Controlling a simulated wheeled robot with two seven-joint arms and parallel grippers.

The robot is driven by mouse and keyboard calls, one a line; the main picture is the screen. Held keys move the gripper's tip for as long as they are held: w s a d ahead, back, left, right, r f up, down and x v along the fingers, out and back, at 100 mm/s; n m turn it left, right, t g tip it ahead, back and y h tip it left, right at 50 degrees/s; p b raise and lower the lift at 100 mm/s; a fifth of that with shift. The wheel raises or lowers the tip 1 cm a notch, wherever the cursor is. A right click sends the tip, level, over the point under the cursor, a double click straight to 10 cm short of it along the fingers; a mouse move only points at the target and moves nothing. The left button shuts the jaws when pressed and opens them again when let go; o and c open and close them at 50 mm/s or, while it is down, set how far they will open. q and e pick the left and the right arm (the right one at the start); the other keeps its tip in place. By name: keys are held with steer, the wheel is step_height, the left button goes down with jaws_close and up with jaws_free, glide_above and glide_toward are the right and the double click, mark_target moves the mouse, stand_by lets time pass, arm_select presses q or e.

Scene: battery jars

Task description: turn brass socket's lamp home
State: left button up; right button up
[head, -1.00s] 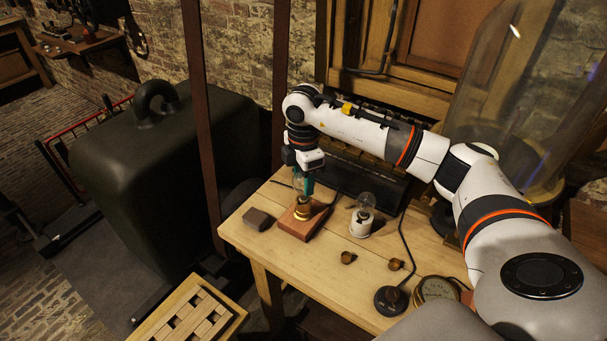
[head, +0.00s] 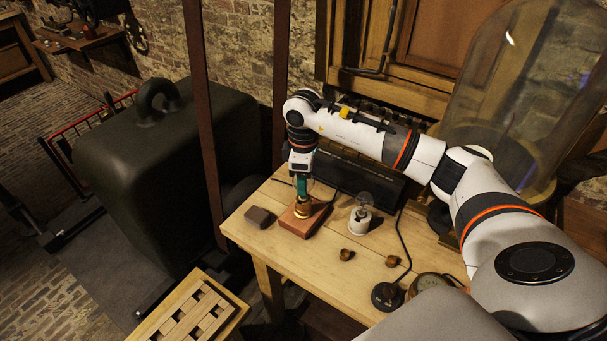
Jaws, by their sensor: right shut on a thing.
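The brass socket (head: 302,209) stands on a reddish wooden block (head: 293,225) on the wooden table. My right gripper (head: 301,190) points straight down over it. Its teal fingers are shut on the lamp (head: 303,198), which sits at the socket's mouth and is mostly hidden by the fingers. I cannot tell how deep the lamp sits in the socket. My left gripper is not in view.
A white socket (head: 360,220) with a clear bulb (head: 364,200) stands just right of the block. A dark small block (head: 257,217) lies to its left. Two small brass pieces (head: 346,254) and a black round-based device (head: 386,296) sit toward the front right. The table's front left is clear.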

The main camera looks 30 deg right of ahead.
steer(key=shift+r+m+p, duration=0.1)
steer(key=shift+m+p, duration=0.7)
steer(key=shift+m, duration=0.3)
steer(key=shift+w+r+m+p, duration=0.2)
steer(key=shift+m+p, duration=0.2)
steer(key=shift+p, duration=1.85)
steer(key=shift+s+p, duration=0.15)
steer(key=shift+p, duration=0.9)
steer(key=shift+f+m+p, duration=0.1)
steer(key=shift+m+p, duration=0.9)
steer(key=shift+p, duration=2.3)
steer(key=shift+f, duration=0.15)
